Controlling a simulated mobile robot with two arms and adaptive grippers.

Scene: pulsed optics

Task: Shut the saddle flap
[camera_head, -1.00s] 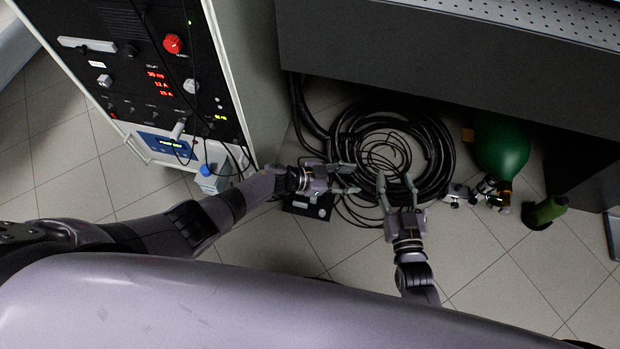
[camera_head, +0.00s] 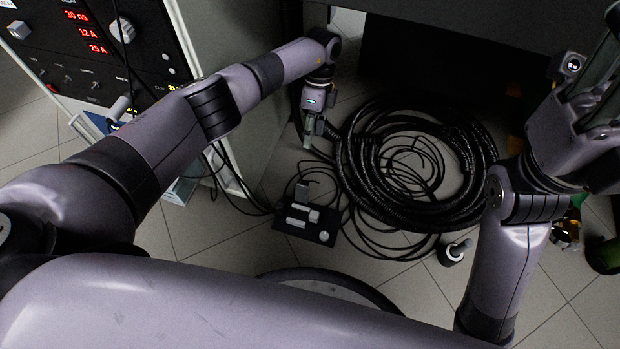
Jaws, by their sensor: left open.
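A small black base plate (camera_head: 283,227) on the floor bears several light grey blocks and a round knob.
A big coil of black hose (camera_head: 470,160) lies right of the plate, with thin cables running beside it. An instrument rack (camera_head: 150,60) stands at the left. A dark bench (camera_head: 440,70) overhangs the back. A small round black item (camera_head: 455,252) stands on the tiles.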

